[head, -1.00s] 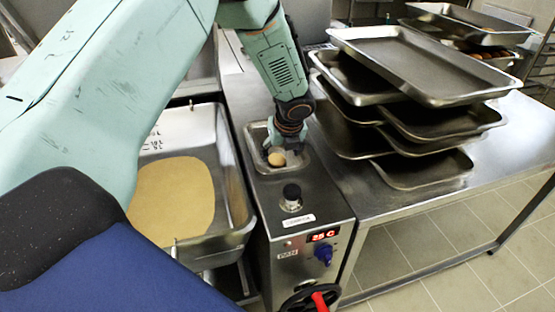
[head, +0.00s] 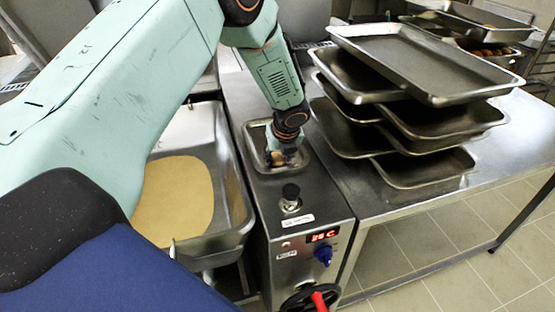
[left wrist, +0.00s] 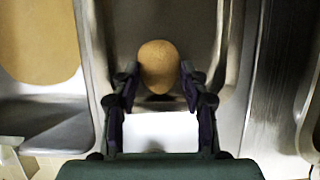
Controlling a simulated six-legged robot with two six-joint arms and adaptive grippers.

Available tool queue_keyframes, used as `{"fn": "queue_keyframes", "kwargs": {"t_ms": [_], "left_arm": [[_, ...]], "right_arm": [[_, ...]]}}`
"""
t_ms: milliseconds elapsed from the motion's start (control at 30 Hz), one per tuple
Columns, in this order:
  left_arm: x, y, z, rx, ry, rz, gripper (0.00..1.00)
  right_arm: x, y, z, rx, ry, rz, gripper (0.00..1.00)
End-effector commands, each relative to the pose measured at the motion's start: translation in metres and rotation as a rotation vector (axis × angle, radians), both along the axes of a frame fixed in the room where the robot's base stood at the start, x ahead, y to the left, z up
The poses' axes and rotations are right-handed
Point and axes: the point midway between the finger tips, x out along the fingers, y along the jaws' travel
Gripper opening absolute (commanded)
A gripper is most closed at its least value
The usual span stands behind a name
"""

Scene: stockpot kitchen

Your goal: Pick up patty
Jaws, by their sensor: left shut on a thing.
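The patty (left wrist: 158,66) is a small, rounded tan piece in the small metal well of the steel unit (head: 322,205). In the head view the patty (head: 277,158) is mostly hidden by my left gripper (head: 284,159), which reaches down into the well. In the left wrist view my left gripper (left wrist: 158,78) has one finger on each side of the patty and is shut on it. I cannot tell whether the patty is clear of the well's floor. My right gripper is not in view.
A large steel basin (head: 235,187) with a flat tan layer (head: 178,200) lies left of the unit. Several stacked metal trays (head: 425,62) stand close on the right, on a steel table (head: 490,160).

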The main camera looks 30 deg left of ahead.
Motion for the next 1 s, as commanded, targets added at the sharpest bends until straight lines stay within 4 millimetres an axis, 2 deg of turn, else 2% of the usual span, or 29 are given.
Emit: {"fn": "queue_keyframes", "kwargs": {"t_ms": [33, 200, 467, 567, 900, 1000], "left_arm": [[0.000, 0.000, 0.000, 0.000, 0.000, 0.000, 0.26], [0.000, 0.000, 0.000, 0.000, 0.000, 0.000, 0.12], [0.001, 0.000, 0.004, 0.000, -0.001, 0.000, 0.12], [0.001, 0.000, 0.016, 0.000, -0.003, -0.001, 0.12], [0.001, 0.000, 0.080, -0.001, -0.004, 0.000, 0.12], [0.001, 0.000, 0.092, 0.000, -0.002, 0.001, 0.12]], "right_arm": [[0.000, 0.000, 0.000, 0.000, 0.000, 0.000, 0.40], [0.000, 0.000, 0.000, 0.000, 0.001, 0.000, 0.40], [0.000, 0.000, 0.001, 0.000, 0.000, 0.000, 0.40], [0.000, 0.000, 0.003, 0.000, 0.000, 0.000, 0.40], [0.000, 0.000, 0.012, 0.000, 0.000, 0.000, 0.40], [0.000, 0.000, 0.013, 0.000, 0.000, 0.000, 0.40]]}}
